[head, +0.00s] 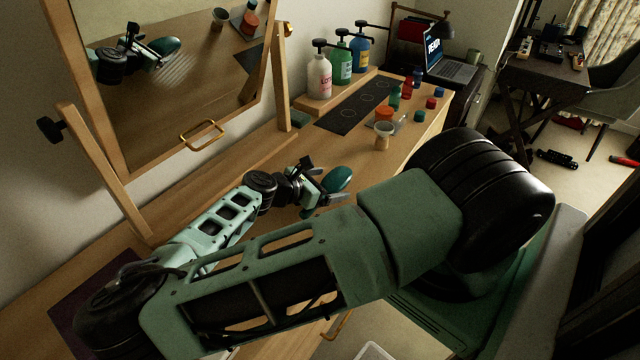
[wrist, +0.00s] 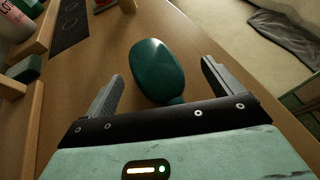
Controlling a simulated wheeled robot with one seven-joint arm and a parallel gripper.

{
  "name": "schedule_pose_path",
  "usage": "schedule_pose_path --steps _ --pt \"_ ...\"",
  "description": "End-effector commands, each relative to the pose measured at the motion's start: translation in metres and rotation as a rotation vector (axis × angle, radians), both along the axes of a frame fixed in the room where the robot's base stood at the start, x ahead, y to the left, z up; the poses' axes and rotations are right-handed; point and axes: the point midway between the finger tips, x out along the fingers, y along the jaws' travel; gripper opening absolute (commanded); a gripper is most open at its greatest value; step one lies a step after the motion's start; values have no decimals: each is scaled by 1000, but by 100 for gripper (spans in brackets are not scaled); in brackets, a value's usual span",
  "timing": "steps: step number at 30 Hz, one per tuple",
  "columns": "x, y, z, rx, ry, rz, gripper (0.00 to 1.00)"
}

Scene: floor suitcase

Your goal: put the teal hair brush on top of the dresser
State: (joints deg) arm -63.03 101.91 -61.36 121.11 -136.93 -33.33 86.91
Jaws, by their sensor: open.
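The teal hair brush (wrist: 157,68) shows its oval head in the wrist view, over the wooden dresser top (wrist: 210,38). It appears to lie on that top. My gripper (wrist: 162,72) is open, with one finger on each side of the brush and visible gaps to its head. The brush's handle runs back under the gripper body and is mostly hidden. In the head view the brush (head: 338,178) shows just beyond my gripper (head: 322,186), low over the dresser top (head: 290,226).
A tilted mirror (head: 180,85) stands at the back left of the dresser. Pump bottles (head: 320,72) stand on a wooden riser at the back. A cup (head: 383,135) and several small coloured bottles stand toward the far end. Bare wood surrounds the brush.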

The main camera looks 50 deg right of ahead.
Motion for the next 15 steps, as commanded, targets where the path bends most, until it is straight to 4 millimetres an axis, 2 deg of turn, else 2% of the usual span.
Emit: schedule_pose_path --steps 5,15 --pt "4 17 7 0 -2 5 91" --pt "15 81 34 1 -2 4 91"
